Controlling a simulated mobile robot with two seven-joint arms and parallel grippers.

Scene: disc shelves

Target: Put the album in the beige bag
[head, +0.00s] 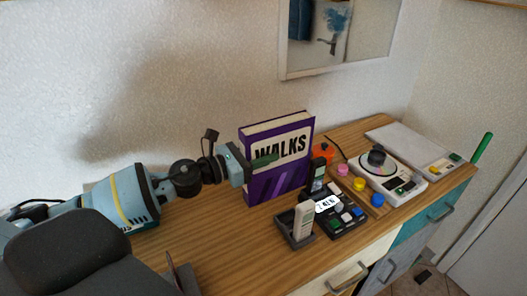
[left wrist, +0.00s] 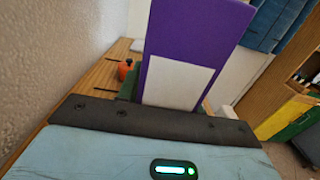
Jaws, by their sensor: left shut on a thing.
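A thick purple book-like album (head: 277,185) with a white band reading "WALKS" stands upright on the wooden cabinet top, near the wall. My left gripper (head: 262,161) reaches in from the left and is shut on the album's left side. In the left wrist view the album (left wrist: 198,35) rises straight ahead of the gripper, its purple face showing a blank white panel. I cannot tell whether its lower edge touches the wood. No beige bag shows in either view. My right gripper does not show.
Right of the album stand a grey holder (head: 298,238), a dark keypad device (head: 343,222), coloured knobs and a white disc player (head: 388,172). A flat white device (head: 415,150) lies farther right. A mirror (head: 345,35) hangs above. The wood front-left of the album is mostly clear.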

